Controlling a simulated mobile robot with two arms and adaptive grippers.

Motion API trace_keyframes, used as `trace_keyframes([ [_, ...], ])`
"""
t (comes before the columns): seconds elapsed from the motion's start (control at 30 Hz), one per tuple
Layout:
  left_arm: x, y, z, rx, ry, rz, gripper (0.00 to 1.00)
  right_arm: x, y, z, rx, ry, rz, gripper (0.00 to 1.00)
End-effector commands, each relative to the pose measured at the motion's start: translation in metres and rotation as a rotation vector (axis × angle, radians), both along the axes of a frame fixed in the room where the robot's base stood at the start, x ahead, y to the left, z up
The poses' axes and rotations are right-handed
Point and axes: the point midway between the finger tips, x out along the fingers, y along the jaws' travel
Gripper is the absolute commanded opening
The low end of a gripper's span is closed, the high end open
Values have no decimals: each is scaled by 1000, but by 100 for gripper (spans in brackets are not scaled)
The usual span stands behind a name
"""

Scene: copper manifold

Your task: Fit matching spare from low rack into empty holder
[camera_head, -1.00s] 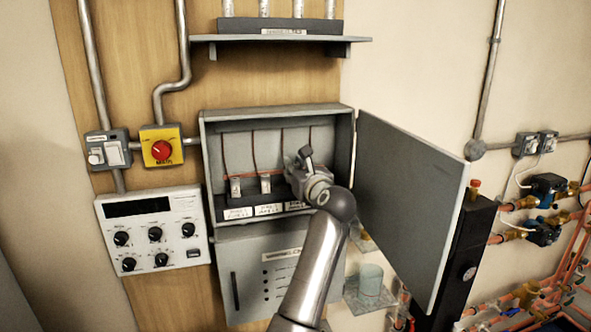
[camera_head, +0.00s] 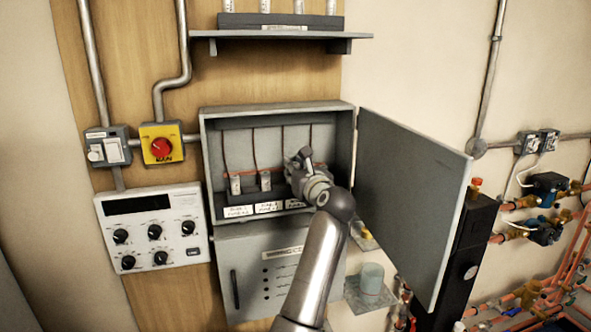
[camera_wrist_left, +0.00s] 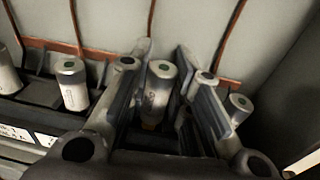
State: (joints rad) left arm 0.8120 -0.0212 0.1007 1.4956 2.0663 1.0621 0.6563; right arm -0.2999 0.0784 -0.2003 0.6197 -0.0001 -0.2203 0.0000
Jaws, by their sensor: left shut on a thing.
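The open grey fuse box (camera_head: 206,160) hangs on the wooden panel, with a row of labelled holders (camera_head: 268,208) inside. Grey cylindrical fuses (camera_head: 236,186) stand at its left. My left gripper (camera_head: 302,160) is inside the box at the right part of the row and hides what is behind it. In the left wrist view its two fingers (camera_wrist_left: 158,88) are shut on a grey fuse with a green-dotted cap (camera_wrist_left: 153,97), roughly upright in the row. Whether its lower end is seated is hidden. Other fuses stand left (camera_wrist_left: 72,86) and right (camera_wrist_left: 241,108) of it.
The box door (camera_head: 410,200) stands open to the right, close to my arm. A shelf (camera_head: 280,38) with a rack of several cylinders is above. A small ledge with a clear jar (camera_head: 371,278) is below right. Copper pipes (camera_head: 550,270) run at far right.

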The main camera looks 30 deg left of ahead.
Motion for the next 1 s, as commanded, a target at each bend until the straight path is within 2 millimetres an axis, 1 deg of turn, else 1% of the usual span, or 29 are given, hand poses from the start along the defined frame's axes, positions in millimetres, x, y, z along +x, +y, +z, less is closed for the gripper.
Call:
trace_keyframes([
  [0.7,0,0,-16,0,0,0,0,0,0,-12,0,0,-1,46],
  [0.73,0,0,-14,0,0,0,24,0,0,-11,0,0,-1,46],
  [0.9,0,0,-14,0,0,0,45,0,-2,-11,-2,0,0,46],
  [1.0,0,0,-14,0,0,0,45,0,-3,-11,-3,0,0,46],
])
